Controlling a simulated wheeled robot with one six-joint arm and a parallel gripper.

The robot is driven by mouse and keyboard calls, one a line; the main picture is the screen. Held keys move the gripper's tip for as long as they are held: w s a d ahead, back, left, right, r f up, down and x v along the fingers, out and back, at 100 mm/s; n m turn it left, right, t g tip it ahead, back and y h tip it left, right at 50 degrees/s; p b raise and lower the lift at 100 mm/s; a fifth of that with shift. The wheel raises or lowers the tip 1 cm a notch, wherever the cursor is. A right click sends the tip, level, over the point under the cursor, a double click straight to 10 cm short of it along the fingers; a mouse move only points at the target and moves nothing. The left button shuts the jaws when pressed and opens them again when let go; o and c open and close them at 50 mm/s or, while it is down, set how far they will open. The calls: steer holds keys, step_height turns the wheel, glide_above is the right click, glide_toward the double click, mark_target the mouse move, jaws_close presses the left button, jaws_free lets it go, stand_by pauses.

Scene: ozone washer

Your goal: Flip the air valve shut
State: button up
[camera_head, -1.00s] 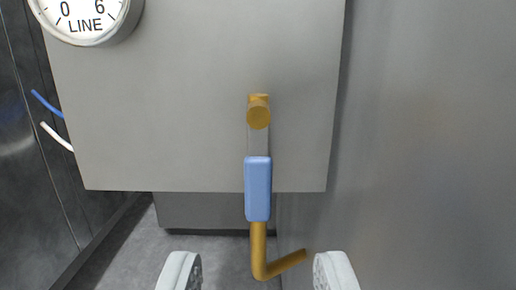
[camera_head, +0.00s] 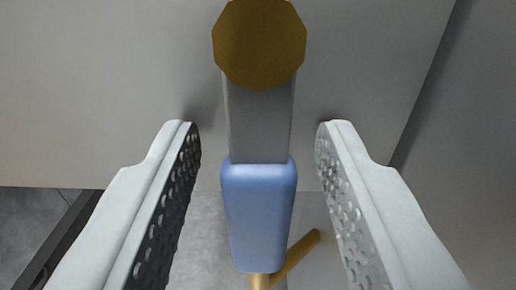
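The air valve's lever has a blue grip (camera_head: 259,215) on a grey metal arm (camera_head: 258,122). It hangs straight down from a round brass pivot (camera_head: 259,43) on the grey panel. Below the grip, a brass pipe (camera_head: 299,257) shows, bent off to the right. My gripper (camera_head: 258,140) is open, with one finger on each side of the lever. A clear gap shows between each finger and the lever. The fingertips are level with the grey arm, above the blue grip in the picture.
The flat grey panel (camera_head: 110,90) fills the background behind the lever, and its lower edge crosses behind the fingers. A grey wall (camera_head: 460,150) stands at the right. Dark floor edging (camera_head: 65,235) shows at the lower left.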

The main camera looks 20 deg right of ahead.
steer(key=shift+c, duration=0.4)
jaws_close()
steer(key=shift+w+a+r+m, duration=0.1)
steer(key=shift+a+m, duration=0.25)
steer(key=shift+m, duration=0.8)
steer(key=shift+w+a+r+m, duration=0.1)
steer(key=shift+a+m, duration=0.25)
steer(key=shift+m, duration=0.8)
steer(key=shift+o, duration=0.4)
jaws_free()
